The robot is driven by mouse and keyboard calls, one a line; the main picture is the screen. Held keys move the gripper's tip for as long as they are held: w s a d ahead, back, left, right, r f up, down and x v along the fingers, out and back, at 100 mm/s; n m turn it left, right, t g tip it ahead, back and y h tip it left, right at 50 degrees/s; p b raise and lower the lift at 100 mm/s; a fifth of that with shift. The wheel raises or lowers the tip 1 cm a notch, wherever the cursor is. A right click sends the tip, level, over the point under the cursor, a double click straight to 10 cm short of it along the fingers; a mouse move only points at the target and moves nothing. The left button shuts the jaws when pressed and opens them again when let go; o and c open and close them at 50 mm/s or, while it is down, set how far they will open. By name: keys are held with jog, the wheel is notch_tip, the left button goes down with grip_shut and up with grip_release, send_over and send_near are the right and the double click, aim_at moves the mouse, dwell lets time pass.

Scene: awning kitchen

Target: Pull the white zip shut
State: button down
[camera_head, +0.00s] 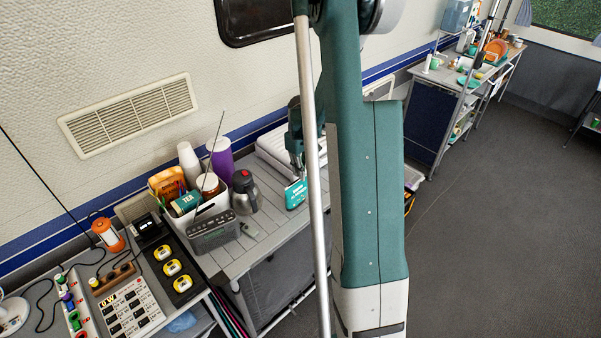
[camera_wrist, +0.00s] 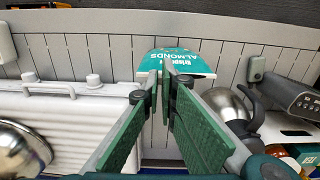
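A teal packet lettered ALMONDS (camera_wrist: 203,57) is on the slatted counter in the wrist view, just beyond my fingertips. A white band runs along its lower edge; I cannot tell whether this is the zip. In the head view the packet (camera_head: 296,195) is just below my gripper (camera_head: 297,170). In the wrist view my gripper (camera_wrist: 162,84) has its two green-padded fingers close together at the tips, overlapping the packet's lower edge. The tips hide part of the packet. I cannot tell whether they hold anything.
A white ribbed case (camera_wrist: 85,120) lies close to my left finger.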

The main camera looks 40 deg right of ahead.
jog(key=a+b, duration=0.2)
jog(key=a, duration=0.5)
jog(key=shift+s+a+b, duration=0.15)
jog(key=shift+b, duration=0.2)
jog(key=c, duration=2.7)
grip_release()
jog(key=shift+o, duration=0.2)
jog(key=shift+r, duration=0.1)
notch_tip(320, 180, up, 12)
